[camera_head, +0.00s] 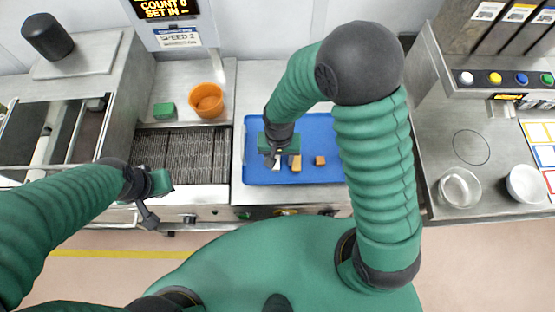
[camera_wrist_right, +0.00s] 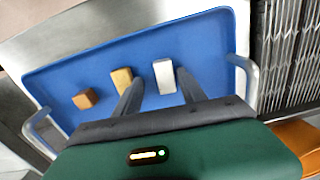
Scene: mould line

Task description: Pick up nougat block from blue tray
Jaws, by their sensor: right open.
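The nougat block is likely the white block (camera_wrist_right: 164,77), lying on the blue tray (camera_wrist_right: 70,70) in the right wrist view. In the head view my right gripper partly covers the white block (camera_head: 277,166). My right gripper (camera_head: 273,160) is open above the tray. In the right wrist view its two fingers (camera_wrist_right: 159,78) show one on each side of the white block, holding nothing. I cannot tell their height above the tray. My left gripper (camera_head: 149,213) is away to the left, in front of the slatted belt; its jaw state is unclear.
A tan block (camera_wrist_right: 121,79) lies close beside the white one, and a brown block (camera_wrist_right: 85,98) lies farther along the tray. The tray has metal handles. An orange bowl (camera_head: 207,101) and a green block (camera_head: 164,110) stand left of it.

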